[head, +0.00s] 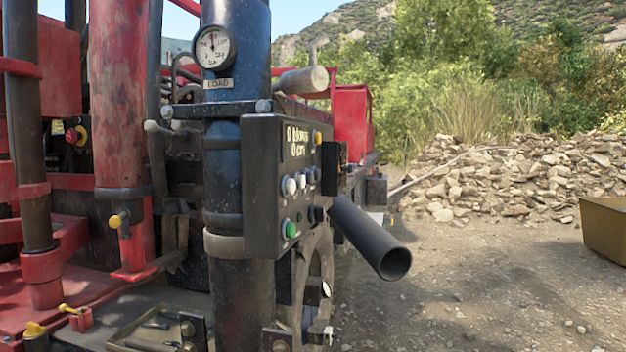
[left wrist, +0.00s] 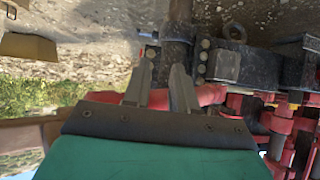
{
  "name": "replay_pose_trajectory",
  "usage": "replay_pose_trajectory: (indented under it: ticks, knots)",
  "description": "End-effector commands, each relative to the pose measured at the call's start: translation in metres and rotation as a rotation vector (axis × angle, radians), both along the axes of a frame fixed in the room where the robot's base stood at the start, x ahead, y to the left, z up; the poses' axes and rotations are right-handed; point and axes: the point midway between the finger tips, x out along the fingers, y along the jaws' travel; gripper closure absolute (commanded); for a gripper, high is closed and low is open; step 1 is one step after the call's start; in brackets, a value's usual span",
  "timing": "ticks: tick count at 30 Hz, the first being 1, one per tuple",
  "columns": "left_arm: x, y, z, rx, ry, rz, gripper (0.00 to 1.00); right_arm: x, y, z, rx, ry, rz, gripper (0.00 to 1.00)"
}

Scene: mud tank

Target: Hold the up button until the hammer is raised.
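A dark control panel (head: 263,200) is mounted on the side of the black post of a red rig in the head view. Its face is turned right, with a small display reading (head: 297,140) of "0 blows 0 cm". It carries a yellow button (head: 317,137), a row of pale buttons (head: 300,181) and a green button (head: 290,229) lower down. Button labels are too small to read, so I cannot tell which is up. I cannot make out the hammer. My left gripper (left wrist: 164,62) shows in the left wrist view, its fingers apart and empty. Neither gripper shows in the head view.
A load gauge (head: 213,48) sits on the post above the panel. A dark pipe (head: 375,242) juts out right of the panel. Open gravel ground lies to the right, with a rubble pile (head: 500,180) behind and a tan bin (head: 604,228) at the right edge.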

Motion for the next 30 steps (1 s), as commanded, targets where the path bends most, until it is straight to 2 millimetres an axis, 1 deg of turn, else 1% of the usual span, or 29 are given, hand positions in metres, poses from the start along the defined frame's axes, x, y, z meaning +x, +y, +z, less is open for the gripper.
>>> replay_pose_trajectory:
  ticks: [1,6,8,30]
  knots:
    - [-0.0004,-0.0001,-0.0002,0.0,0.001,0.0,0.79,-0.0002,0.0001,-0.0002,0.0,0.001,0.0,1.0]
    - [-0.0007,-0.0001,-0.0003,0.0,0.001,-0.001,0.95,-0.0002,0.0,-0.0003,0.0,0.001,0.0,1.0]
    - [-0.0007,-0.0002,-0.0003,0.0,0.001,-0.001,1.0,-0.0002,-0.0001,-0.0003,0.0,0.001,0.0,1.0]
    - [-0.0004,-0.0004,-0.0002,0.0,0.001,-0.001,1.0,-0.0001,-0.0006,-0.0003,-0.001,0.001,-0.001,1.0]
